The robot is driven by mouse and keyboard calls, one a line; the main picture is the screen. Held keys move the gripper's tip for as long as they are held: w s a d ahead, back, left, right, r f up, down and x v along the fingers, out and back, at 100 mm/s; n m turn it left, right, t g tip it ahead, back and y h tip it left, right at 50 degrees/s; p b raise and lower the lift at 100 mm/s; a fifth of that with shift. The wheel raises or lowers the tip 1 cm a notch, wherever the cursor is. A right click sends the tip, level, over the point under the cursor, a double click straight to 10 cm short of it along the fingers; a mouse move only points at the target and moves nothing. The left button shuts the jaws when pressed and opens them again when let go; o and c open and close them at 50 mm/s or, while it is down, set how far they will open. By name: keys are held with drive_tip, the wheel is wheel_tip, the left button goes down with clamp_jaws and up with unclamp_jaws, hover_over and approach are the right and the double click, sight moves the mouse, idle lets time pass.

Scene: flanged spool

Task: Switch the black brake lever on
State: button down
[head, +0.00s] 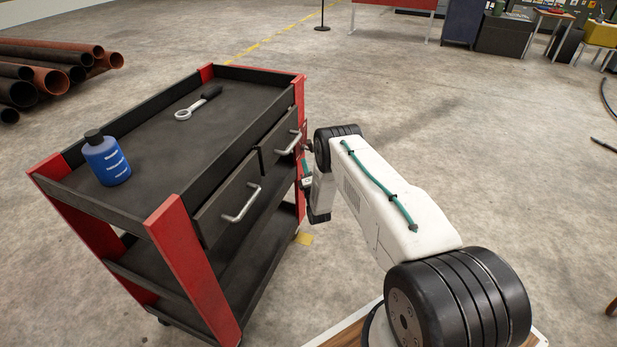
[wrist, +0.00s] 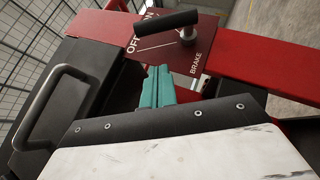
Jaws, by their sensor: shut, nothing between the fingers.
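The black brake lever (wrist: 166,20) shows at the top of the wrist view, on a grey pivot standing out from a dark red plate (wrist: 170,58). The plate is marked OFF, ON and BRAKE. The lever's bar lies across the picture and partly covers the ON mark; I cannot tell for sure which setting it is at. My gripper (wrist: 157,72) has teal fingers, shut and empty, in front of the plate below the bar, with a gap seen between them and the bar. In the head view my gripper (head: 307,172) is beside the cart's right corner post, partly hidden by my arm.
The red and black tool cart (head: 245,135) holds a blue bottle (head: 107,160) and a ring-ended tool (head: 198,103) on top. Its drawer handles (head: 241,205) stick out towards my arm. Pipes (head: 45,75) lie at far left. Open floor surrounds the cart.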

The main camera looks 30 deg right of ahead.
drive_tip(key=shift+w+d+r, duration=0.65)
drive_tip(key=shift+w+d, duration=0.05)
drive_tip(key=shift+d, duration=0.2)
drive_tip(key=shift+w+d+r, duration=0.65)
drive_tip(key=shift+w+d, duration=0.05)
drive_tip(key=shift+d, duration=0.15)
drive_tip(key=shift+r+m+g, duration=0.2)
drive_tip(key=shift+m+g, duration=0.2)
